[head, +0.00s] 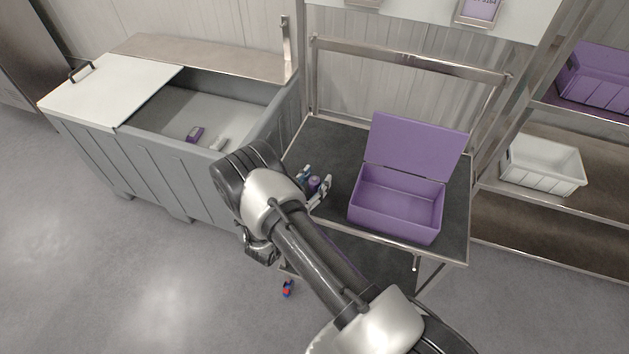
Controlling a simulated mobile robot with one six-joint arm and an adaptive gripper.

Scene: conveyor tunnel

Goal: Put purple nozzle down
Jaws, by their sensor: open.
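A small purple piece, apparently the purple nozzle (314,184), is at the left part of the dark-topped table (337,150). My gripper (316,187) is open over the table, with its fingers on either side of this piece. My arm hides part of the area, and I cannot tell whether the piece touches the fingers or the table top.
An open purple box (395,222) with its lid raised stands right of my gripper. A grey bin (160,165) at left holds a purple item (195,134) and a white item (217,143). A small red and blue object (287,289) lies on the floor. A white crate (542,165) sits on the right shelf.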

